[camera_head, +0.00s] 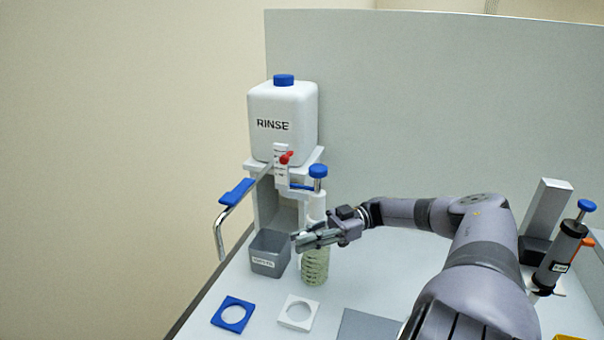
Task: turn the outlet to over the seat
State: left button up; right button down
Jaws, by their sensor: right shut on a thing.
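The outlet is a bent metal spout (219,237) with a blue grip (237,192). It runs from the tap of the white RINSE tank (283,105) toward the left and bends down, its end left of the grey bin, near the table's left edge. Two square plates with round holes lie on the table, one blue (219,317) and one white (288,314); I cannot tell which is the seat. My right gripper (302,240) is shut at the neck of a ribbed greenish bottle (314,266) with a white, blue-knobbed top (317,206). My left gripper is not in view.
A grey labelled bin (268,254) stands left of the bottle, below the tank. The red tap handle (286,158) is on the tank's front. A dark dispenser (561,257) with a blue knob stands at the right. A grey panel (430,120) closes the back.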

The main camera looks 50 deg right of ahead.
jog(key=c, duration=1.5)
grip_release()
jog(key=shift+s, duration=0.1)
jog(key=shift+d, duration=0.1)
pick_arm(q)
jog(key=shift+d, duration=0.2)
pick_arm(e)
jog(key=shift+v, duration=3.7)
